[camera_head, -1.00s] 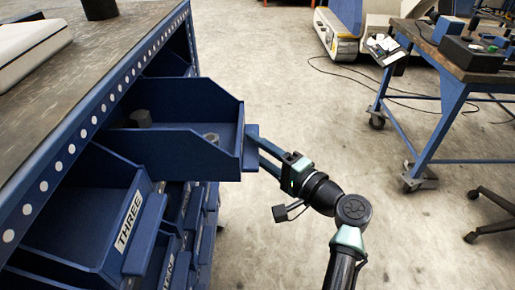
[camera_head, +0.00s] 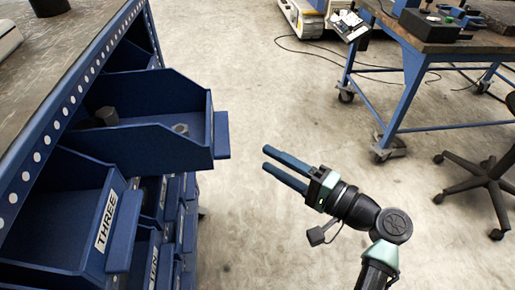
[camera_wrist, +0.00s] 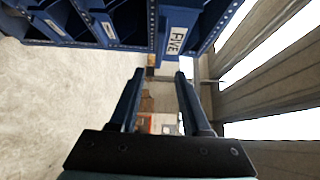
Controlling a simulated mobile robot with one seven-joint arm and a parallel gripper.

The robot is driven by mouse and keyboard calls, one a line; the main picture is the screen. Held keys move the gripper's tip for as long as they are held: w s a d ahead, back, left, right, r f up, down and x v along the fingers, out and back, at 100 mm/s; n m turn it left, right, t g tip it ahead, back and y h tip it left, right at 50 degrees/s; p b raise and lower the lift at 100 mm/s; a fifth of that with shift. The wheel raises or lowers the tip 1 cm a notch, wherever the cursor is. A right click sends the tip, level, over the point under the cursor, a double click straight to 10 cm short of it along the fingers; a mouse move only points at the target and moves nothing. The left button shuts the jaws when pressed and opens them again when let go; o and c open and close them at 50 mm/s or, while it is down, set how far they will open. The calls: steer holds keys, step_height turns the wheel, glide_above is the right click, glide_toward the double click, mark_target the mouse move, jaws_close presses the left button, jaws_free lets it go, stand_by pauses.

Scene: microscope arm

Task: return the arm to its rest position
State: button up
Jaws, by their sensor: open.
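My gripper (camera_head: 268,165) is in the middle of the head view, out over the concrete floor, to the right of the blue drawer cabinet. Its two blue fingers are apart and nothing is between them. A gap separates the fingertips from the handle (camera_head: 221,135) of the pulled-out upper drawer (camera_head: 150,147). The wrist view shows the same open fingers (camera_wrist: 160,72), with a blue bin front labelled FIVE (camera_wrist: 177,38) beyond them. My arm runs from the gripper to the bottom of the head view.
The upper drawer holds a dark block (camera_head: 107,116) and a small ring-like part (camera_head: 181,129). A drawer labelled THREE (camera_head: 105,221) also stands out below it. A blue wheeled workbench (camera_head: 408,85) and a chair base (camera_head: 487,180) are at right. Open floor lies between.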

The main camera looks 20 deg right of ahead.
steer(key=shift+s+d, duration=0.15)
steer(key=shift+s, duration=0.15)
